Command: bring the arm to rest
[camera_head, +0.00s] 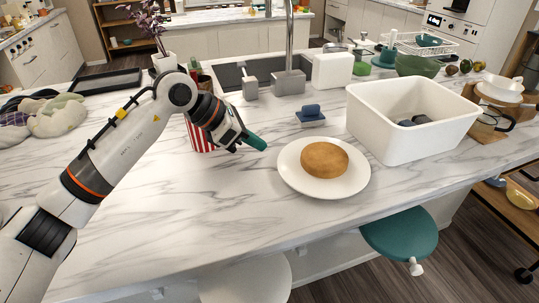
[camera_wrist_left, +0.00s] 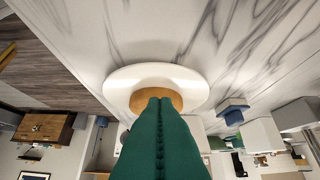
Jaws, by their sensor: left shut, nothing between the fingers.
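My left gripper (camera_head: 256,142) has teal fingers and hangs above the marble counter, left of a white plate. Its fingers are closed together and hold nothing; they also show closed in the left wrist view (camera_wrist_left: 161,105). A round golden-brown bread or cake (camera_head: 324,160) lies on the white plate (camera_head: 292,177). The plate also shows in the left wrist view (camera_wrist_left: 116,90), with the bread (camera_wrist_left: 140,97) partly hidden behind the fingers. My left arm reaches in from the left side. My right gripper is not in view.
A large white bin (camera_head: 392,140) with dark items inside stands right of the plate. A blue block-like item (camera_head: 311,115) sits behind the plate. A red-striped container (camera_head: 201,137) is partly hidden behind my left wrist. The front of the counter is clear; a teal stool (camera_head: 400,236) stands below.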

